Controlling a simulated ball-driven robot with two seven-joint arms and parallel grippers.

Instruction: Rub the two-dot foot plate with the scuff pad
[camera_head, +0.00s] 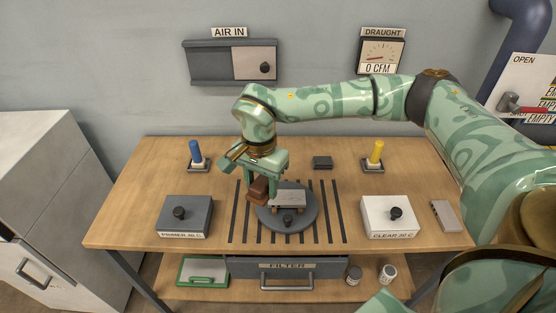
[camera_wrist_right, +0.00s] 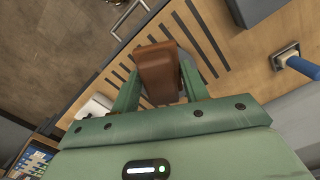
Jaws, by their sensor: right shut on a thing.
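My right gripper (camera_head: 258,178) points down over the slotted part of the table, shut on a brown block that looks like the scuff pad (camera_head: 257,191). The pad also shows between the fingers in the right wrist view (camera_wrist_right: 158,70). A light grey plate (camera_head: 289,198) lies on the round grey turntable (camera_head: 305,222), just right of the pad. I cannot make out dots on it, so I cannot tell if it is the two-dot foot plate. Whether the pad touches the plate is unclear. My left gripper is not in view.
A dark box (camera_head: 184,217) marked PRIMER stands left, a white box (camera_head: 388,216) marked CLEAR right. A blue-handled tool (camera_head: 195,152) and a yellow-handled one (camera_head: 376,152) stand behind. A small dark block (camera_head: 322,162) lies at the back, a grey block (camera_head: 445,215) at the right edge.

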